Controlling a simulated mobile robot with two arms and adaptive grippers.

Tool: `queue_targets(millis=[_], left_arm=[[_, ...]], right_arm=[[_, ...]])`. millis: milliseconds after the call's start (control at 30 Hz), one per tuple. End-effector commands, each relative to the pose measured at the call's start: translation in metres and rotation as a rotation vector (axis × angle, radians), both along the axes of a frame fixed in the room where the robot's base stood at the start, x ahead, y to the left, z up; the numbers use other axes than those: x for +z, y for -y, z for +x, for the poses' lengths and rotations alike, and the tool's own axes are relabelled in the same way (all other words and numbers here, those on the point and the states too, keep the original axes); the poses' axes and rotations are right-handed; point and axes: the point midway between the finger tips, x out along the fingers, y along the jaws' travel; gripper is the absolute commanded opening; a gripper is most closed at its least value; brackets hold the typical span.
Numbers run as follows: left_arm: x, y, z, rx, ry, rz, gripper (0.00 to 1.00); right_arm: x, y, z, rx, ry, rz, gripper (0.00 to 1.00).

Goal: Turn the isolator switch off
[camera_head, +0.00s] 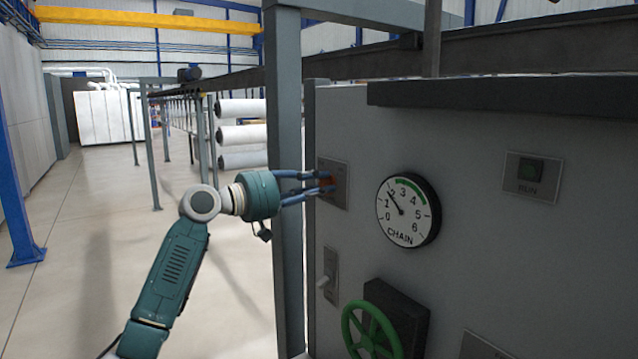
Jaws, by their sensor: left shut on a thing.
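My left gripper (325,184) reaches in from the left to the grey cabinet. The handle sits on a grey plate (335,165) on the cabinet face, left of the dial. The fingers partly hide the handle, so its exact angle is hard to tell. My right gripper is not in view.
A grey post (287,100) stands close beside my gripper. Open floor (90,260) lies left.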

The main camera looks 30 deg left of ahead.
Motion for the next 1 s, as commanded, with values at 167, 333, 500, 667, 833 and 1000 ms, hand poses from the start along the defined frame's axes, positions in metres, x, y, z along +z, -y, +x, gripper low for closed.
queue_targets(millis=[167,333,500,667,833,1000], left_arm=[[0.0004,0.0000,0.0002,0.000,-0.033,-0.076,0.00],[0.0002,-0.0001,0.0003,-0.001,-0.050,-0.119,0.00],[0.0001,-0.0001,0.0003,-0.001,-0.057,-0.135,0.00],[0.0000,-0.0002,0.0003,-0.001,-0.058,-0.138,0.00],[0.0000,-0.0001,0.0004,-0.001,-0.058,-0.138,0.00],[0.0000,-0.0002,0.0003,-0.001,-0.058,-0.137,0.40]], right_arm=[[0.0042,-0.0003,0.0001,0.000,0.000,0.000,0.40],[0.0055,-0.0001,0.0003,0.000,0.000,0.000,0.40],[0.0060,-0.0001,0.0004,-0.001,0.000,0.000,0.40],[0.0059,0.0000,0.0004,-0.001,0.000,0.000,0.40],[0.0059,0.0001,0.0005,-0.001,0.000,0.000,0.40],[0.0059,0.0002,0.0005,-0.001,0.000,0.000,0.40]])
